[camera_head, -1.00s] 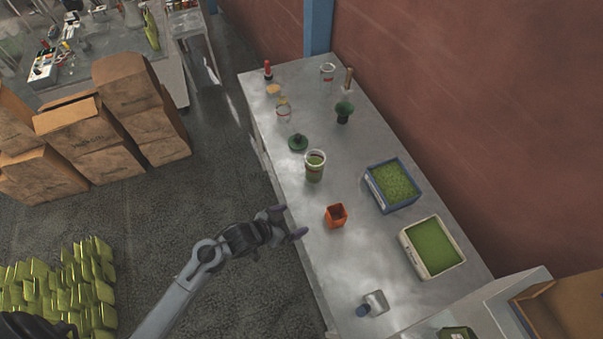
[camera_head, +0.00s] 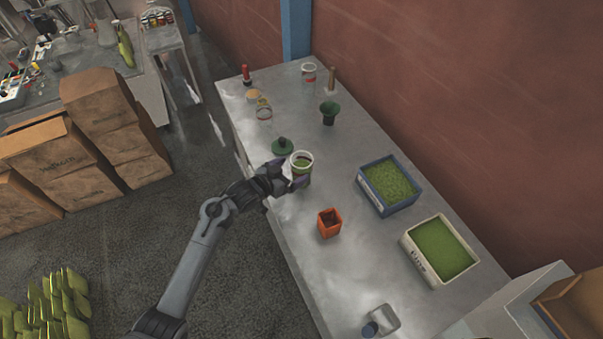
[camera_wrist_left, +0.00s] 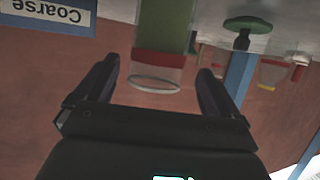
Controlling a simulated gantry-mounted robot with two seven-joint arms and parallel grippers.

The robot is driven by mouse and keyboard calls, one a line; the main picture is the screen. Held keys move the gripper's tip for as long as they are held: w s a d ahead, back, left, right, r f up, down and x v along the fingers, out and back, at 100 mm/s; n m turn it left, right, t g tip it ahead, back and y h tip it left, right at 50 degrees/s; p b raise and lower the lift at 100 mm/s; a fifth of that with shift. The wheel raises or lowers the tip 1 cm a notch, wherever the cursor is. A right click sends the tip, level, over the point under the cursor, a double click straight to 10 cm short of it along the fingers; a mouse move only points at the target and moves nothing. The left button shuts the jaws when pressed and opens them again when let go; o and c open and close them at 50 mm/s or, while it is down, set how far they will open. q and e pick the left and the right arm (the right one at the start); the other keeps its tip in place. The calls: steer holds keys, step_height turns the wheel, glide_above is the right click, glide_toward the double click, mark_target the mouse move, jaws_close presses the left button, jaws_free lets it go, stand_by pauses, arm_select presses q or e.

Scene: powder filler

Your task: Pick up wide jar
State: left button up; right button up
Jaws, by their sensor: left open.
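A wide clear jar (camera_head: 302,161) with green powder in it stands upright on the metal table, near its left edge. My left gripper (camera_head: 287,176) is open beside the jar's near left side, with its fingers pointing towards it. In the left wrist view, which is upside down, the jar (camera_wrist_left: 160,62) shows its green contents, a red band and a clear rim. There it appears between the two spread fingers of the left gripper (camera_wrist_left: 155,88). I cannot tell whether the fingers touch it. My right gripper is not in view.
An orange cup (camera_head: 329,223) stands in front. A blue bin (camera_head: 372,201) and a white bin (camera_head: 421,263) of green material stand right.

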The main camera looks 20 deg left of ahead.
mark_target(308, 162)
arm_select(q)
steer(key=shift+x, duration=2.75)
steer(key=shift+d+r, duration=0.15)
steer(key=c, duration=1.2)
